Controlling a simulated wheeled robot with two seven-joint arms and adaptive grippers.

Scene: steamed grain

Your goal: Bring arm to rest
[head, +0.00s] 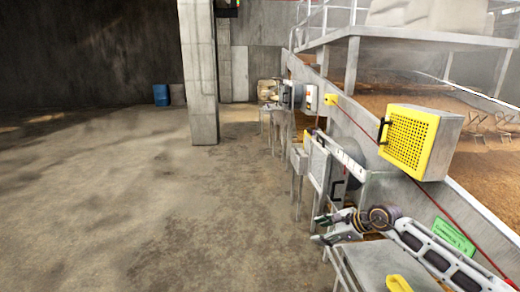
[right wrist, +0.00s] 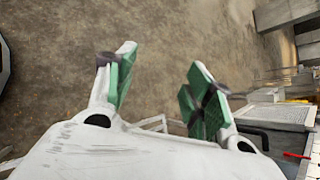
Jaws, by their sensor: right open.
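My right arm (head: 430,246) comes in from the lower right in the head view. Its gripper (head: 316,229) points left, beside the row of wall machines and over the near edge of a metal box. In the right wrist view the right gripper (right wrist: 160,88) is open, its two green-padded fingers spread apart with only bare floor behind them. Nothing is held. My left gripper does not show in either view.
A yellow mesh-fronted box (head: 407,140) is on the wall at right. A grey metal box (head: 385,262) with a yellow handle stands below my arm. A concrete pillar (head: 199,70) and blue barrel (head: 161,95) are farther off. The floor (head: 110,200) at left is clear.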

